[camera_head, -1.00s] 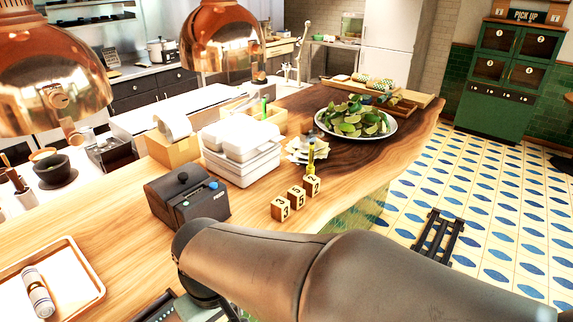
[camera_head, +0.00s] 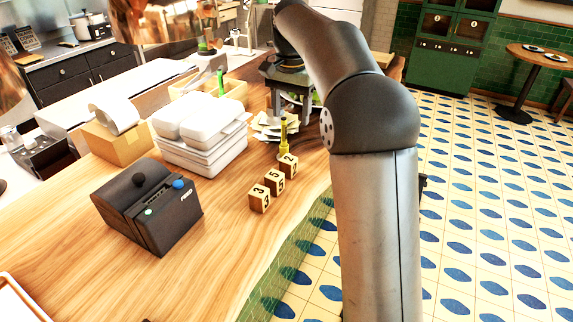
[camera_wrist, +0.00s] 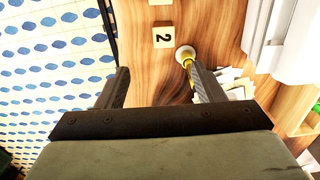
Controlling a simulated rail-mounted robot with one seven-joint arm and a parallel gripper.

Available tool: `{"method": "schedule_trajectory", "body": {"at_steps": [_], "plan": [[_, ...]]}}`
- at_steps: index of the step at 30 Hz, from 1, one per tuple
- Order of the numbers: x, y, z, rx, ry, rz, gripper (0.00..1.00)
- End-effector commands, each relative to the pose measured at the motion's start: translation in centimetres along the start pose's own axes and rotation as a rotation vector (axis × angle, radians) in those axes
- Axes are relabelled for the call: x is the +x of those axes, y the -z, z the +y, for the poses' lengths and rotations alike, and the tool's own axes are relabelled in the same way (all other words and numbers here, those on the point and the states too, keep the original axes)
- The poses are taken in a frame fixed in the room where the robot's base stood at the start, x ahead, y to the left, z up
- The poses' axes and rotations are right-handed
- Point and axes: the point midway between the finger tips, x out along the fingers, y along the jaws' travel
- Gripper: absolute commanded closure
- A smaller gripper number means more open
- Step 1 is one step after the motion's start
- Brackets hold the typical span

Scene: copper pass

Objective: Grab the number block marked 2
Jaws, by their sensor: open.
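The number block marked 2 (camera_head: 288,164) is a small wooden cube on the counter, the farthest in a row with the blocks marked 5 (camera_head: 274,182) and 3 (camera_head: 259,199). In the wrist view the 2 block (camera_wrist: 163,37) lies above and beyond the space between my fingertips, not between them. My gripper (camera_head: 290,116) points down over the counter behind the blocks. Its two fingers stand apart in the wrist view (camera_wrist: 163,76), with nothing held. Part of another block (camera_wrist: 160,3) is cut off at that view's top edge.
White containers (camera_head: 203,150) and a dark machine (camera_head: 147,207) stand left. The counter edge drops off right.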

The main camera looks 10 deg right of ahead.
Motion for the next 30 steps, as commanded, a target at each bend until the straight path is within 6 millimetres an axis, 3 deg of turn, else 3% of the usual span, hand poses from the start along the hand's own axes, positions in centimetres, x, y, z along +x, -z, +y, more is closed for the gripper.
{"method": "schedule_trajectory", "body": {"at_steps": [5,18,30], "plan": [[1.1,0.9,-0.7,0.033,-0.002,-0.003,0.38],[10.0,0.8,-0.6,0.033,-0.002,-0.003,0.38],[13.8,0.8,-0.7,0.031,-0.002,-0.003,0.38]]}}
